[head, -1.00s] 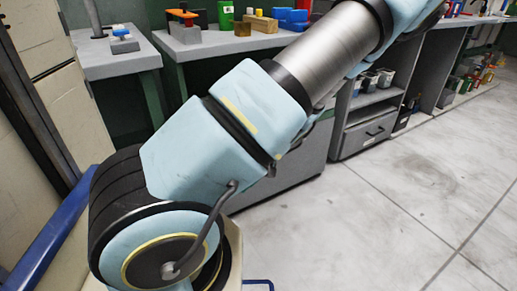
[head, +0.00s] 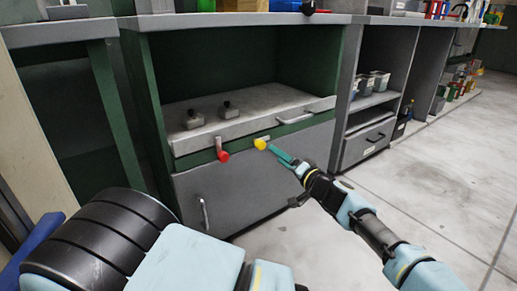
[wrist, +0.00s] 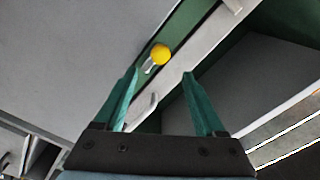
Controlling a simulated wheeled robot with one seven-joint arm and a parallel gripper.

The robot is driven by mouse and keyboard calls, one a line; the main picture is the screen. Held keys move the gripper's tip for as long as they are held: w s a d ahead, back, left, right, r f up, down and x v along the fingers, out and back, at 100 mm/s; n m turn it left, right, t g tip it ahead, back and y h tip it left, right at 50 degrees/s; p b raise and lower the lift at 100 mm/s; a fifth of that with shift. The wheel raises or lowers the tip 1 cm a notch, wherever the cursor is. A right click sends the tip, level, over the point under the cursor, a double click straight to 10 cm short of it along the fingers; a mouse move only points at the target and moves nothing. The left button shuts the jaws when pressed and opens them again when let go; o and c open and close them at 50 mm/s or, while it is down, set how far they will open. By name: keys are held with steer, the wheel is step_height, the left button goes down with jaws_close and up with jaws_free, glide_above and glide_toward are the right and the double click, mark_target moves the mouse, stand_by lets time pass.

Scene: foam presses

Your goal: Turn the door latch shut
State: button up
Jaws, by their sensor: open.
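Two latches sit on the green rail of the cabinet. One has a red knob (head: 223,156) hanging below a short metal lever. The other has a yellow knob (head: 260,143) on a lever lying nearly sideways; this knob also shows in the wrist view (wrist: 160,54). The pictures do not label which is the door latch. The grey door (head: 235,180) lies below the rail and looks closed. My gripper (head: 273,150) is just right of the yellow knob. In the wrist view my gripper (wrist: 161,74) has its teal fingers apart and empty, with the yellow knob beyond the tips.
A drawer handle (head: 295,118) is close above my gripper, and a door handle (head: 203,213) is at lower left. Two small dark-knobbed blocks stand on the grey shelf (head: 255,107). Open shelving stands to the right. The floor (head: 420,170) at right is clear.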

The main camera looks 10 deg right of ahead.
mark_target(263, 145)
steer(key=b+x, duration=0.2)
steer(key=x, duration=0.8)
steer(key=shift+s, duration=0.1)
steer(key=shift+c, duration=0.4)
jaws_close()
